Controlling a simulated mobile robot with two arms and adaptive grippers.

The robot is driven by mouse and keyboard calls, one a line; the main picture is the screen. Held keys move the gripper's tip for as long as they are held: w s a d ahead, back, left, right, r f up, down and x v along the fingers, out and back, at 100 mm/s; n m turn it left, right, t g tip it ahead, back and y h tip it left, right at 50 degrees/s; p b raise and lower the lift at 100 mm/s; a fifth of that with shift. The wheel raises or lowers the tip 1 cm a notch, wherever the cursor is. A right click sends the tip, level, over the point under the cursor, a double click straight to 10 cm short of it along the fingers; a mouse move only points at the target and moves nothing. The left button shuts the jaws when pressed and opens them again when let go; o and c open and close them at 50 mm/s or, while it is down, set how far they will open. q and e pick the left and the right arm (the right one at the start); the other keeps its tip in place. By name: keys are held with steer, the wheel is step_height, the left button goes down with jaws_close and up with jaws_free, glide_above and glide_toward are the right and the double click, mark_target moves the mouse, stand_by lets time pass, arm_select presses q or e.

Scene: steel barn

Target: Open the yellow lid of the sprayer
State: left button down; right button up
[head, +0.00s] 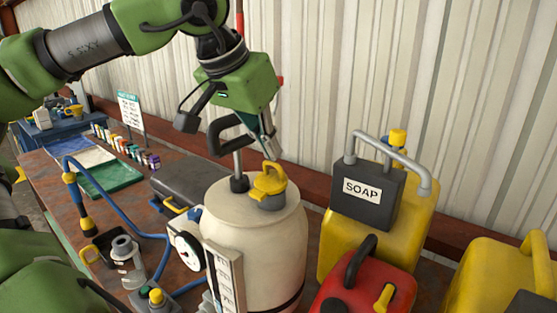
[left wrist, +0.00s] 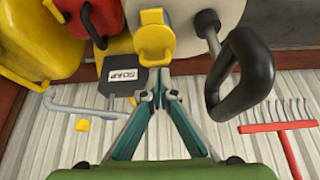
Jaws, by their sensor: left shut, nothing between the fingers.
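The sprayer is a cream tank (head: 252,235) at the middle front of the bench in the head view. Its yellow lid (head: 270,180) has a raised loop and sits on a dark collar on the tank's top. The lid also shows at the top middle of the left wrist view (left wrist: 155,40). My left gripper (head: 272,152) points down just above the lid, apart from it as far as I can tell. Its fingertips (left wrist: 163,72) are together and empty. The black pump handle (head: 226,130) stands close beside the fingers. My right gripper is not in view.
A yellow can (head: 340,245), a dark SOAP box (head: 365,198) with a grey pipe handle and a red can (head: 375,295) crowd the right side. A gauge (head: 186,250) and blue hose (head: 140,232) lie left of the tank. A corrugated wall (head: 400,70) stands behind.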

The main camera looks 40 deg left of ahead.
arm_select(q)
steer(key=s+d+t+b, duration=0.1)
steer(key=s+t+b, duration=0.5)
steer(key=s+b, duration=0.3)
steer(key=shift+s+f+y+b, duration=0.2)
steer(key=shift+f+y+b, duration=0.15)
steer(key=shift+b, duration=1.8)
steer(key=shift+f, duration=0.1)
